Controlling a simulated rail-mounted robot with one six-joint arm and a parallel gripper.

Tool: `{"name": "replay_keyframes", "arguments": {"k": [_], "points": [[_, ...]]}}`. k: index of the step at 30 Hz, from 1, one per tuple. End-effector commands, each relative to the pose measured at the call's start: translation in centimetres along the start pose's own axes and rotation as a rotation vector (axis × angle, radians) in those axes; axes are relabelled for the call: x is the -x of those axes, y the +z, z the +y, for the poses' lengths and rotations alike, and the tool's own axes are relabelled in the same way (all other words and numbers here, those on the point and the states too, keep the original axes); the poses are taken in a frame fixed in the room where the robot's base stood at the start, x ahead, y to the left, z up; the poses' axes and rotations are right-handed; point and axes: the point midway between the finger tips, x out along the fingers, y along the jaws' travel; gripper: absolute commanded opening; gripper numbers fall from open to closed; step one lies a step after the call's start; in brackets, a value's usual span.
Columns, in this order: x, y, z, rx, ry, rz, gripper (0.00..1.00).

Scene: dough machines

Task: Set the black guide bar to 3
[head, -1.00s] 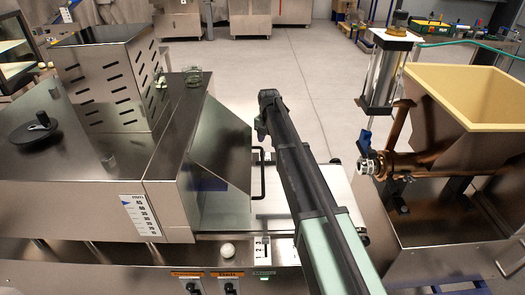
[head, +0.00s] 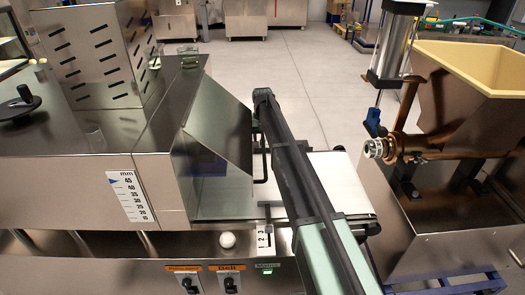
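A thin black bar (head: 260,166), seemingly the guide bar, stands by the belt beside the steel hood, left of my arm; my arm hides part of it. A small white scale (head: 265,238) marked 1, 2, 3 sits on the machine's front edge. A dark T-shaped piece (head: 270,208) stands just above this scale, near the right-hand figures; I cannot tell the exact setting or whether it joins the bar. My arm reaches across the white belt (head: 336,180). My gripper is hidden at or behind the arm's far end.
The steel hood (head: 215,140) rises left of the belt. A white ball (head: 227,240) lies on the front ledge above the control knobs (head: 230,285). A separate hopper machine (head: 460,90) stands at the right. Open floor (head: 300,80) lies behind the belt.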

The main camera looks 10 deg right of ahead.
Motion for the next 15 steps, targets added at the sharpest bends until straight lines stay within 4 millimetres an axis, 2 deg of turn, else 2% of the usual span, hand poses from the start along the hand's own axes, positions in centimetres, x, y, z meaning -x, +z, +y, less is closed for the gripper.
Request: {"name": "replay_keyframes", "arguments": {"k": [1,2,11,15], "points": [[-1.47,0.00,0.00,0.000,0.000,0.000,0.51],[-1.63,0.00,0.00,0.000,0.000,0.000,0.51],[-1.41,-0.01,-0.01,-0.001,0.000,0.000,0.50],[-1.41,-0.01,-0.01,-0.001,0.000,0.000,0.28]]}}
